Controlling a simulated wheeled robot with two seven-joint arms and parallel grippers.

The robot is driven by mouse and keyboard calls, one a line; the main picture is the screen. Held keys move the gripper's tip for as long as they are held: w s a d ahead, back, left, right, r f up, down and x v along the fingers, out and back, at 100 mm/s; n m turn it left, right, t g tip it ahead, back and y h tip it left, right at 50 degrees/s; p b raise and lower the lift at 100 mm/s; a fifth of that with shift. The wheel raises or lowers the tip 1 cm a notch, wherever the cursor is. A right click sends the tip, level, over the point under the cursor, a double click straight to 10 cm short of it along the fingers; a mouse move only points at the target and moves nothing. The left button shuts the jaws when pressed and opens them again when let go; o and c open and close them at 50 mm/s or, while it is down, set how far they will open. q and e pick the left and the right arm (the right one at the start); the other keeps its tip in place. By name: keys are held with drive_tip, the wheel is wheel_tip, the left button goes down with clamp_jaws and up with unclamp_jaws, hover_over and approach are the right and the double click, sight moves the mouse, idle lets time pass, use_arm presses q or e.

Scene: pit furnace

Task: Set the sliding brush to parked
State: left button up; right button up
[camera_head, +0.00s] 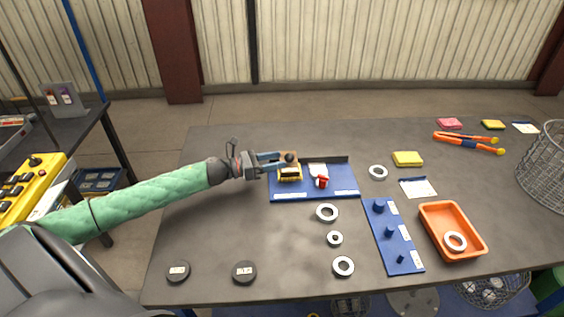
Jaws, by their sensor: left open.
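A blue board (315,194) with a dark rail along its back edge lies on the table near the middle. On its left part sits the sliding brush (289,174), a yellow and brown block with a dark knob on top. A red and white piece (321,181) stands on the board to the right of the brush. My left gripper (279,160) comes in from the left, open, with its fingertips at the brush's knob. I cannot tell whether they touch it. The gripper hides part of the brush's left side. My right gripper is out of view.
Several pale rings, including one ring (327,213), lie in front and to the right. A blue peg board (403,264) and an orange tray (425,222) stand at right. Two dark discs, one here (245,272), lie at the front left. The table's back left is clear.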

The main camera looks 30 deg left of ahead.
use_arm(q)
drive_tip(key=shift+s+a, duration=0.35)
drive_tip(key=shift+s, duration=0.05)
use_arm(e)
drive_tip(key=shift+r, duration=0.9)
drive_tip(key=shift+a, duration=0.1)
